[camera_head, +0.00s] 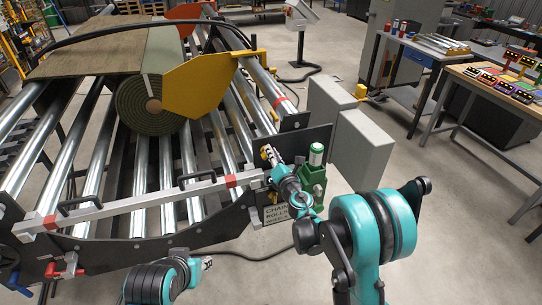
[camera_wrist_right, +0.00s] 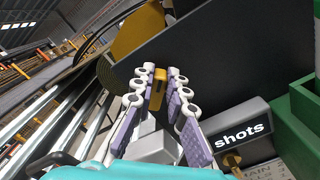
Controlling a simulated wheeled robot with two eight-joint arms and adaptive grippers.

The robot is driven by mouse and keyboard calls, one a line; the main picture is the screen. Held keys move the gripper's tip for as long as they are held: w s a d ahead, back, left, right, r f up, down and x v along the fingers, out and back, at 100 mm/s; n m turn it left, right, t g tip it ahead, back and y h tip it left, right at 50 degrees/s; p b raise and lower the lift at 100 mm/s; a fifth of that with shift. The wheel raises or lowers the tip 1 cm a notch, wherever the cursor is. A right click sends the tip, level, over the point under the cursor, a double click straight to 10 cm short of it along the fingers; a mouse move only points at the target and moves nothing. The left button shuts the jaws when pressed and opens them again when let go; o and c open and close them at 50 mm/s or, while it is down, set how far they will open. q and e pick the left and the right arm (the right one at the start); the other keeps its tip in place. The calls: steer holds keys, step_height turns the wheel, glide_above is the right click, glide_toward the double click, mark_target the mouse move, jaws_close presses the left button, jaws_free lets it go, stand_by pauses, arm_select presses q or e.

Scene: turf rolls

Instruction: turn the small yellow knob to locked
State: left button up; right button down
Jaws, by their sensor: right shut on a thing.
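The small yellow knob (camera_wrist_right: 158,86) shows in the right wrist view between the fingertips of my right gripper (camera_wrist_right: 160,80), against a dark plate. The fingers are shut on it from both sides and cover part of it. Its pointer and any position marks cannot be made out. In the head view my right gripper (camera_head: 270,155) is at the dark end plate of the roller machine, and the knob is not clearly visible there. My left arm shows low in the head view, with what looks like the left gripper (camera_head: 207,263) at its end, too small to read.
A green housing (camera_head: 313,180) stands right beside my right gripper. Grey boxes (camera_head: 361,148) stand to the right.

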steer(key=m+b, duration=0.1)
steer(key=m, duration=0.2)
steer(key=f+m, duration=0.1)
steer(key=m, duration=0.1)
steer(key=m+b, duration=0.1)
steer(key=m, duration=0.2)
steer(key=shift+w+d+f+m+b, duration=0.1)
steer(key=shift+d+f+m+b, duration=0.05)
steer(key=shift+d+m+b, duration=0.15)
stand_by(0.3)
steer(key=c, duration=1.5)
jaws_free()
steer(key=shift+c, duration=0.2)
steer(key=v, duration=1.2)
